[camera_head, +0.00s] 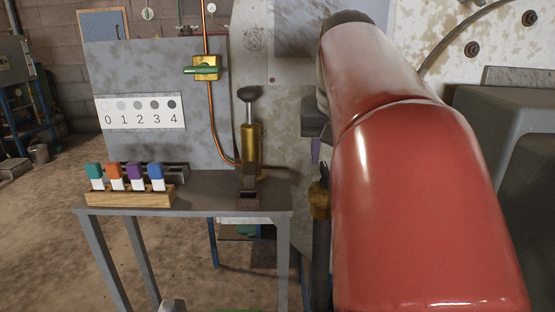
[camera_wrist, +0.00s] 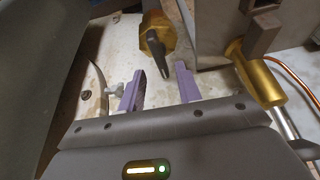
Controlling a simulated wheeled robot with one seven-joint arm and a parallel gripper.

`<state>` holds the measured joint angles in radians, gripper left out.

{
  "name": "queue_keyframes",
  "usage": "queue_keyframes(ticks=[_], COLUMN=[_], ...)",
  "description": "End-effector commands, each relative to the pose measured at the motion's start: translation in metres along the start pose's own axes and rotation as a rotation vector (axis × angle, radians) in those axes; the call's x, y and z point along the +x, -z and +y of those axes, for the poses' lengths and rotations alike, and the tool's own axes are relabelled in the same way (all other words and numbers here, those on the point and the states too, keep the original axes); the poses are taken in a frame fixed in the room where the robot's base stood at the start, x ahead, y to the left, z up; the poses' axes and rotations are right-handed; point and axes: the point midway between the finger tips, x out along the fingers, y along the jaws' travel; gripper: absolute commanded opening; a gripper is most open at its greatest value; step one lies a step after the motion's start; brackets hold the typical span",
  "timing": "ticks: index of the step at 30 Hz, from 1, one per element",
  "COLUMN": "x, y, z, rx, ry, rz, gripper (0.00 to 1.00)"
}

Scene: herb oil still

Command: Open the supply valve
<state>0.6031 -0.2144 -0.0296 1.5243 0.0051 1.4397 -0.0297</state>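In the wrist view, a brass valve body (camera_wrist: 156,32) with a dark lever (camera_wrist: 159,58) is beyond my fingers. The lever's tip points toward the gap between them. My gripper (camera_wrist: 158,88) is open, with two purple fingers apart and nothing visible between them. I cannot tell whether a finger touches the lever. In the head view, a brass fitting (camera_head: 319,200) shows beside my red arm, below a small purple piece of my gripper; the arm hides much there. Another brass valve (camera_head: 206,68) with a green handle (camera_head: 203,70) sits on the copper pipe. Neither is labelled as the supply valve.
A metal table (camera_head: 225,204) holds a wooden rack (camera_head: 130,197) of several coloured-cap vials and an upright brass cylinder (camera_head: 250,150). A 0-to-4 scale card (camera_head: 140,112) is on the panel behind. A large grey body (camera_head: 510,130) stands at right. Floor at left is mostly open.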

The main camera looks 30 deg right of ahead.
Motion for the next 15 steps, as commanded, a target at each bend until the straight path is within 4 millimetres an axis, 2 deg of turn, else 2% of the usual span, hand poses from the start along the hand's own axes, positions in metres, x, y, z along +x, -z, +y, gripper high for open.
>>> queue_keyframes(ticks=[1, 6, 15], x=[-0.011, -0.033, -0.040], y=[0.001, 0.001, 0.000], z=[0.000, 0.000, 0.000], rx=[-0.001, -0.001, 0.000], ry=[0.000, 0.000, 0.000], rz=[0.003, 0.001, -0.001], gripper=[0.34, 0.34, 0.34])
